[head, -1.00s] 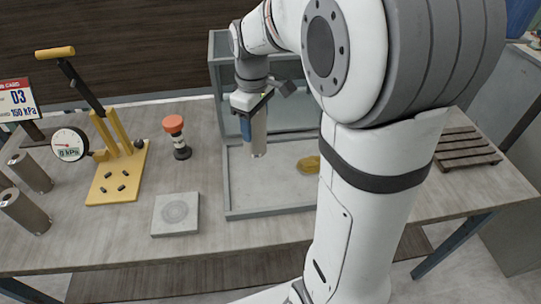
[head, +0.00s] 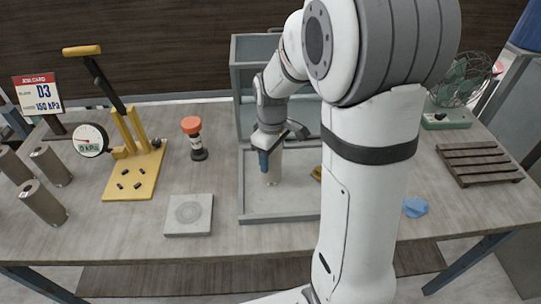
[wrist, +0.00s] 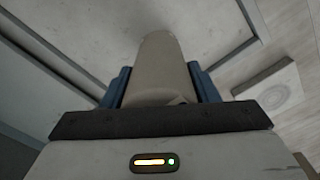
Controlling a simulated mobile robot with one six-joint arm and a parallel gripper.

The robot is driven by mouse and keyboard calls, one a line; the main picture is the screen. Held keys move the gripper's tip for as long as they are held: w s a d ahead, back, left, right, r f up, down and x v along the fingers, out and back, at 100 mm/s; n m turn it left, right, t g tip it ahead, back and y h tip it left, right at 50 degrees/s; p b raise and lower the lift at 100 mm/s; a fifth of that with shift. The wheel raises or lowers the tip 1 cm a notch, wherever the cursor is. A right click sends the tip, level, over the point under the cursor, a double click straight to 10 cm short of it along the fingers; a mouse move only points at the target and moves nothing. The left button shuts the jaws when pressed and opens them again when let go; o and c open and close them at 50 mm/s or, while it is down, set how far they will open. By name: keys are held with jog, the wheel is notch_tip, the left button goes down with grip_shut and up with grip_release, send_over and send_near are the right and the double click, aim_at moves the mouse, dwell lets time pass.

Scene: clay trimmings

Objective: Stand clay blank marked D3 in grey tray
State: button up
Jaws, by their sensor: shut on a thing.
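My gripper (head: 269,155) is shut on a pale beige-grey cylindrical clay blank (head: 273,176), which hangs upright between the blue fingers. In the wrist view the blank (wrist: 160,65) sits between both blue fingers (wrist: 160,88). No mark on it can be read. It is inside the grey tray (head: 280,217), low over the left part of the floor. I cannot tell whether its lower end touches the floor. The tray has a tall back, and my arm hides its right side. A job card (head: 38,93) at the far left reads D3, 150 kPa.
A slatted rack (head: 482,162) is at right.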

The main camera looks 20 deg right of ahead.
jog(key=shift+f, duration=0.1)
jog(key=o, duration=1.4)
